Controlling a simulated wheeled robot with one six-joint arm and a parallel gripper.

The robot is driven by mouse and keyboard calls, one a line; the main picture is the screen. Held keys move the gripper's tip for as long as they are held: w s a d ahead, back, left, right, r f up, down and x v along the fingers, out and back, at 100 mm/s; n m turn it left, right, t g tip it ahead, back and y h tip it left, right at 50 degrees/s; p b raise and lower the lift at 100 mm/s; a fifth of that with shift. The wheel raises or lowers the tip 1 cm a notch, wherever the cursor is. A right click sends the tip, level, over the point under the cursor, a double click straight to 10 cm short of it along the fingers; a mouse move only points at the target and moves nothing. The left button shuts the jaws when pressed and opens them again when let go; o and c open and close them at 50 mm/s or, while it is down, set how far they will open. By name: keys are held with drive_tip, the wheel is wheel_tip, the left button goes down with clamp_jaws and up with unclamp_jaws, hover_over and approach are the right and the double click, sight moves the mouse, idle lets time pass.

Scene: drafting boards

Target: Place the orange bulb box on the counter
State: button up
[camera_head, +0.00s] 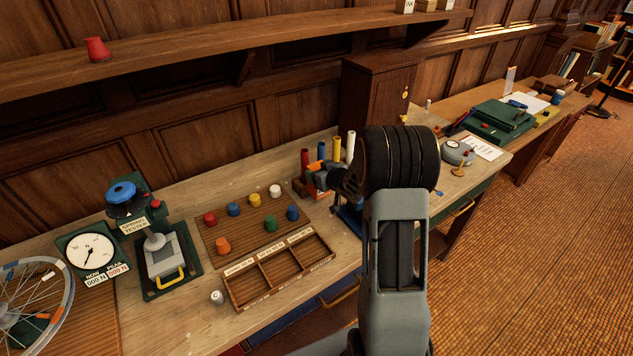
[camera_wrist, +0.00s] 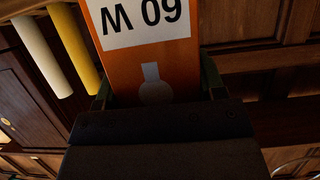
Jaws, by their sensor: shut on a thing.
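The orange bulb box (camera_wrist: 165,62), with a white label reading 60 W upside down and a pale bulb drawing, fills the upper middle of the wrist view. My gripper (camera_wrist: 158,88) is shut on it, one finger at each side. The box's far end is cut off by the top of the wrist view. In the head view my gripper (camera_head: 322,178) is over the right part of the wooden counter (camera_head: 182,192), in front of the coloured tubes. My arm hides part of the counter there. I cannot tell the height of the box above the counter.
Red, blue, yellow and white tubes (camera_head: 350,145) stand close behind my gripper. A board of coloured knobs (camera_head: 240,222) and a sectioned wooden tray (camera_head: 280,268) lie to the left. A spring tester (camera_head: 165,255) stands farther left. Bare counter shows behind the knob board.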

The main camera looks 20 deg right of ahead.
drive_tip(key=shift+w+a+f, duration=0.2)
drive_tip(key=shift+w+f, duration=0.05)
drive_tip(key=shift+f, duration=0.1)
drive_tip(key=shift+w+a+f, duration=0.15)
drive_tip(key=shift+f, duration=1.6)
drive_tip(key=shift+f, duration=0.2)
drive_tip(key=o, duration=0.9)
